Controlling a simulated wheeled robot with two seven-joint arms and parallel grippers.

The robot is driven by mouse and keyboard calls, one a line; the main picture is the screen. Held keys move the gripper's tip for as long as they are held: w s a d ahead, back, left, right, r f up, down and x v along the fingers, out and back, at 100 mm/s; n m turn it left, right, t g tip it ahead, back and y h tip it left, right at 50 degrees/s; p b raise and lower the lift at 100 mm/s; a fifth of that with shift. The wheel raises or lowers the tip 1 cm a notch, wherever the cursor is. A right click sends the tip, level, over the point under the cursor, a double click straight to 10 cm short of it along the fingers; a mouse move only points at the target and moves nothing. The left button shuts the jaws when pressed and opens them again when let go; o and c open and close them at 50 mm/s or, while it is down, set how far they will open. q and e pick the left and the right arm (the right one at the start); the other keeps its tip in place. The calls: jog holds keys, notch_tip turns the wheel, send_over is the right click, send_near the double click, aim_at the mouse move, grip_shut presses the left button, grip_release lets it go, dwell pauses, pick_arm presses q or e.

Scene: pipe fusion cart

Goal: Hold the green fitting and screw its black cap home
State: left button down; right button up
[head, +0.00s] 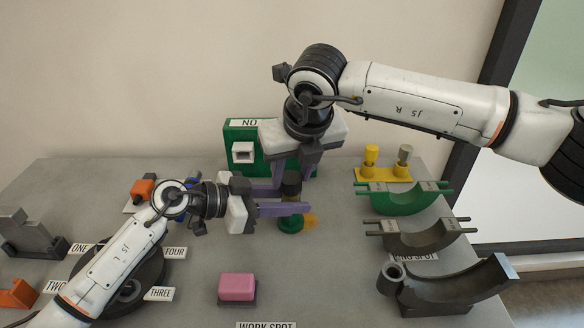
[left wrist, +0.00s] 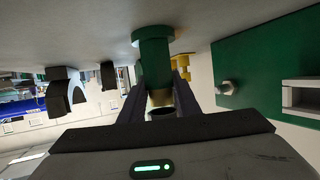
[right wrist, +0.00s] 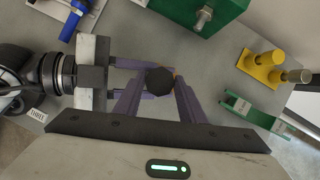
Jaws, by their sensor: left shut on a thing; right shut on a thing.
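The green fitting (head: 291,225) stands upright on the table on its round base. It also shows in the left wrist view (left wrist: 154,60), with a brass-coloured band below it in that picture. My left gripper (head: 290,209) is shut on the fitting's body from the left. The black cap (head: 291,187) sits at the top of the fitting, in line with it. In the right wrist view the cap's dark many-sided top (right wrist: 159,80) lies between the purple fingers of my right gripper (right wrist: 158,88), which is shut on it from above. The thread is hidden, so I cannot tell how far the cap is seated.
A green box (head: 240,135) stands just behind. Yellow pegs (head: 370,157) and curved saddles in green (head: 400,202), brown (head: 420,238) and dark grey (head: 450,287) are at right. A pink block (head: 237,286) lies in front. An orange patch (head: 310,220) shows beside the fitting.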

dwell(0.3)
jog(key=shift+f, duration=0.85)
